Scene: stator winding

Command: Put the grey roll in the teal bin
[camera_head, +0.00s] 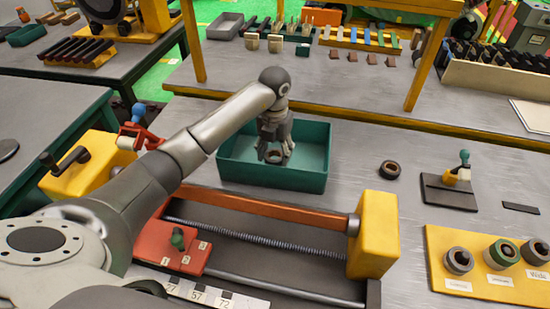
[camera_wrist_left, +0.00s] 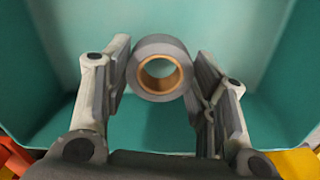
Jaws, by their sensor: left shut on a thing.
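The grey roll (camera_wrist_left: 162,50), a ring with a tan inner core, is between the two fingers of my left gripper (camera_wrist_left: 163,85), which is shut on it. In the head view the roll (camera_head: 274,156) shows at the fingertips of my left gripper (camera_head: 275,152). The gripper and roll are over the teal bin (camera_head: 310,184), within its walls. In the wrist view the bin's inside (camera_wrist_left: 60,50) surrounds the roll. Whether the roll touches the bin's floor I cannot tell. My right gripper is not in view.
A dark ring (camera_head: 390,169) lies on the table right of the bin. The winding machine with a yellow end block (camera_head: 375,235) stands in front of the bin. A yellow board (camera_head: 490,264) holds several rolls at the right. A black stand (camera_head: 450,191) is at the right.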

